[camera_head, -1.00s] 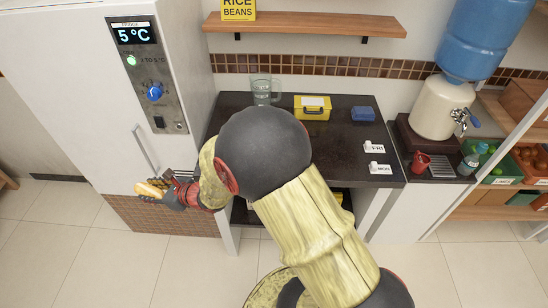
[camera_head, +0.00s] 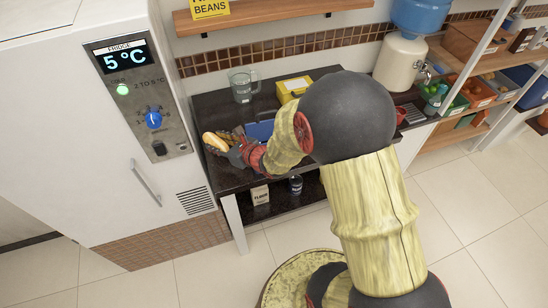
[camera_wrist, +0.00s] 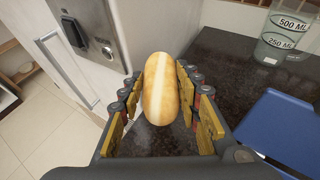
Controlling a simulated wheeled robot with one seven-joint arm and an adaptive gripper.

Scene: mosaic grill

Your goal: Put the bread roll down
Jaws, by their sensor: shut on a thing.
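The golden bread roll (camera_head: 215,142) is in my gripper (camera_head: 236,152), over the left end of the dark counter (camera_head: 228,181). In the wrist view the roll (camera_wrist: 161,88) lies lengthwise between the two padded fingers, which are shut on it. Dark counter top shows below and to the right of it. I cannot tell whether the roll touches the counter.
The white fridge (camera_head: 110,190) stands close on the left. A glass measuring jug (camera_head: 241,88) and a yellow box (camera_head: 293,88) are at the back of the counter. A flat blue object (camera_wrist: 283,133) lies right of the gripper. Bare counter lies between jug and roll.

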